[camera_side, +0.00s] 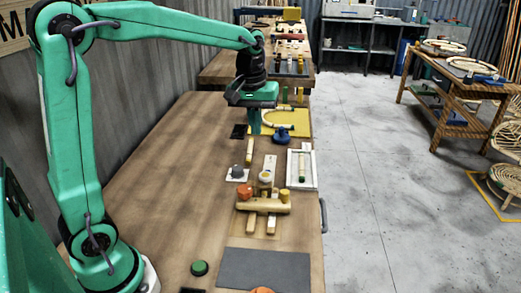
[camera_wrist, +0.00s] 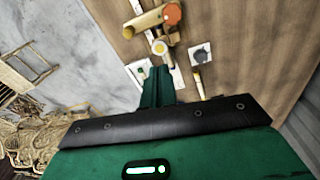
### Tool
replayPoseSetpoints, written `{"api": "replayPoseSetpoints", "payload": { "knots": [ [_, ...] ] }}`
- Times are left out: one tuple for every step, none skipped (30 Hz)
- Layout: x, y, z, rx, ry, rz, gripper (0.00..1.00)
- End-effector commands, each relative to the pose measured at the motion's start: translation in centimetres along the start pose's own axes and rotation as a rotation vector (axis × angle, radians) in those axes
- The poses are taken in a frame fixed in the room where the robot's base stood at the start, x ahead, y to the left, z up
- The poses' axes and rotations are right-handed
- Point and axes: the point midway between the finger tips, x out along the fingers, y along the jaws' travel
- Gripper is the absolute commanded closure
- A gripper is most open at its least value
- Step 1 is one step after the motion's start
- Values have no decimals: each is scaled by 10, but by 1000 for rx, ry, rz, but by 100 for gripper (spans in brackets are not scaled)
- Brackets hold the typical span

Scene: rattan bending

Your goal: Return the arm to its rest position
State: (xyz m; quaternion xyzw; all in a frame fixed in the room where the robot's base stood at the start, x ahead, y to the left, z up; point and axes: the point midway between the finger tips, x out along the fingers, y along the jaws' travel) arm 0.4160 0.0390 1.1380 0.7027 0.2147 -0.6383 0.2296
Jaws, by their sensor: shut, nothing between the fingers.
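My green gripper (camera_side: 254,130) points down over the far part of the wooden workbench (camera_side: 165,190), to the left of a yellow board (camera_side: 292,118). Its fingers are together with nothing between them. In the wrist view the closed green fingers (camera_wrist: 159,72) show in front of a dark bar, with the bench beyond them. My arm reaches out over the bench from its base at the near left, with the forearm high and roughly level. I cannot tell the exact gap between the fingertips and the bench.
A wooden jig (camera_side: 263,207) with an orange knob (camera_side: 245,192) stands mid-bench. Near it are a white tray (camera_side: 311,170), a grey knob (camera_side: 238,171), a yellow-handled tool (camera_side: 249,151) and a blue knob (camera_side: 283,135). A grey mat (camera_side: 263,270) lies nearer. The bench's left side is mostly clear.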

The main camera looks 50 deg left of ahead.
Motion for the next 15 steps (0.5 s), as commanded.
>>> {"api": "replayPoseSetpoints", "payload": {
  "knots": [
    [-7,-3,9,28,18,12,100],
    [-10,-5,14,44,27,17,100],
    [-14,-8,20,67,38,23,100],
    [-16,-10,25,83,48,29,100],
    [-19,-12,30,100,57,34,100],
    [-22,-14,36,121,70,40,100],
    [-24,-16,41,139,78,45,100],
    [-26,-18,46,155,88,49,100],
    [-28,-21,53,178,101,56,100],
    [-30,-23,58,194,111,61,100],
    [-31,-25,63,211,119,64,100],
    [-33,-28,69,233,132,70,100],
    [-34,-30,74,250,143,74,100],
    [-35,-33,79,266,152,78,100],
    [-36,-36,85,288,165,83,100]
  ]
}}
